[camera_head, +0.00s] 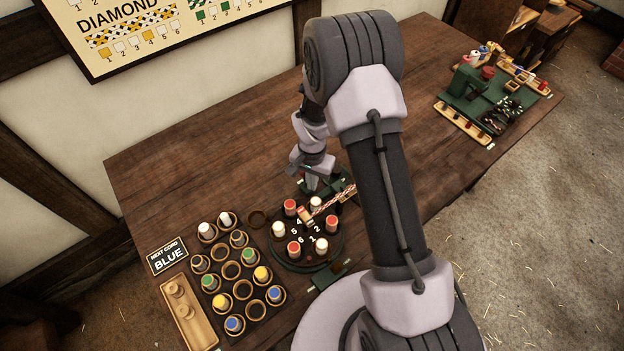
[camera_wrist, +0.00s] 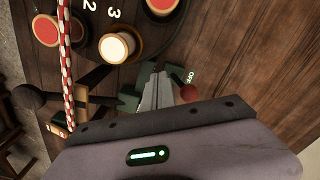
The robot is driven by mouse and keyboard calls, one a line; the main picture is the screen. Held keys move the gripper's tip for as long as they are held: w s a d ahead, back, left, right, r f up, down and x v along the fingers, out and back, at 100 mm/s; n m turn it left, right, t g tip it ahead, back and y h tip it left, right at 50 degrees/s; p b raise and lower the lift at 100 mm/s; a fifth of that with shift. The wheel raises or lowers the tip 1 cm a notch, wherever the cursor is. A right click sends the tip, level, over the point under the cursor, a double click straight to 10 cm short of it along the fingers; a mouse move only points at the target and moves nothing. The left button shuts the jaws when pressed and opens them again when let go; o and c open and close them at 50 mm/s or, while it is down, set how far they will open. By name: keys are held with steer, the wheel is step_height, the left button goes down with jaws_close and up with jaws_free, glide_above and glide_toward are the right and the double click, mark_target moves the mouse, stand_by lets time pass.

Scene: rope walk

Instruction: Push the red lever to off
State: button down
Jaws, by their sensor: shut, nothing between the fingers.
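My gripper (camera_wrist: 159,82) is shut and empty, pointing down at a green bracket (camera_wrist: 130,98) beside the round braiding disc. A red ball knob (camera_wrist: 189,92) sits just right of my fingers in the wrist view, close to the white OFF label (camera_wrist: 189,76). I cannot tell whether fingers and knob touch. In the head view my gripper (camera_head: 312,186) is at the disc's far side; the knob by the OFF label is not clear there.
The dark disc (camera_head: 333,247) holds red and white bobbins, with a red-and-white braid (camera_head: 333,203) at its edge. A bobbin rack (camera_head: 246,285), a BLUE sign (camera_head: 168,257) and a wooden tray (camera_head: 188,313) lie left. A green machine (camera_head: 478,92) stands far right. Bare table lies between.

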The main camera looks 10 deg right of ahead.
steer(key=shift+s+d, duration=0.2)
steer(key=shift+s, duration=0.3)
step_height(320, 180, up, 8)
steer(key=p, duration=0.4)
